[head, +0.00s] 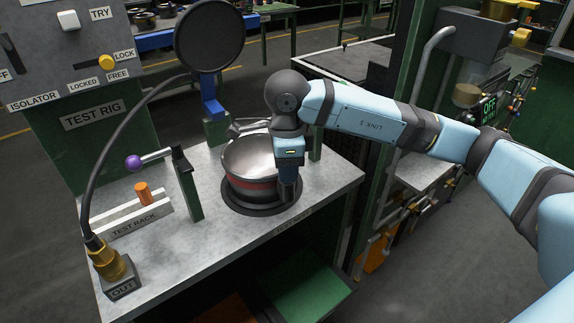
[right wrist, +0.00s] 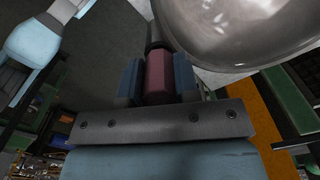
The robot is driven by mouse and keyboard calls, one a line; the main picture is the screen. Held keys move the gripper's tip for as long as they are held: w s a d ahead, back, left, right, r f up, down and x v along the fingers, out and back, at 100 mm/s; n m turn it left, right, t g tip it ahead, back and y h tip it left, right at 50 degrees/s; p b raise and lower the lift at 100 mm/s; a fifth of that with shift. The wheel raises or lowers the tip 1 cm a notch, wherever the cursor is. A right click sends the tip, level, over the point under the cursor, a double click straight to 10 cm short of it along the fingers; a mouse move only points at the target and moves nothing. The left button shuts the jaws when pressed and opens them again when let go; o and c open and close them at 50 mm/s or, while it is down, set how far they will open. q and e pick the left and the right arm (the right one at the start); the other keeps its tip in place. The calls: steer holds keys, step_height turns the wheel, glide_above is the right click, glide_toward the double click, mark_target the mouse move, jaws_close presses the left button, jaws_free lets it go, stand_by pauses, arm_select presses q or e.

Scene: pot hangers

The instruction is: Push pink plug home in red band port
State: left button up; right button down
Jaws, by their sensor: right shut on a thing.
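The pot with the red band (head: 252,187) stands on a dark round base at the right part of the bench. My right gripper (head: 289,190) points down at the pot's right front side and hides part of the band. In the right wrist view its two blue fingers are shut on the pink plug (right wrist: 158,74), a dull pink-red body. A dark cylindrical part (right wrist: 154,35) extends from the plug beyond the fingers, beside the shiny pot (right wrist: 230,35). The port itself is hidden, so I cannot tell how far the plug is in. My left gripper is not in view.
A test rack (head: 134,222) with an orange plug (head: 142,193) stands at the left. A purple-knobbed lever (head: 134,162) is mounted beside it. A black cable runs to the yellow connector (head: 108,262) on the OUT block. The bench front is clear.

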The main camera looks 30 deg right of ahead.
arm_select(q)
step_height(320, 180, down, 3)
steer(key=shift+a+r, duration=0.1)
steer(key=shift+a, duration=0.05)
arm_select(e)
steer(key=shift+f, duration=0.45)
steer(key=c, duration=0.8)
jaws_free()
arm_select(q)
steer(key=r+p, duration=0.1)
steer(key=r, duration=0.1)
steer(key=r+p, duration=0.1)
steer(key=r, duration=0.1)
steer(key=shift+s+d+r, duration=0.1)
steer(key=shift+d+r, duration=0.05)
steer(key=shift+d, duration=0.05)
arm_select(e)
step_height(320, 180, up, 14)
steer(key=shift+r, duration=0.15)
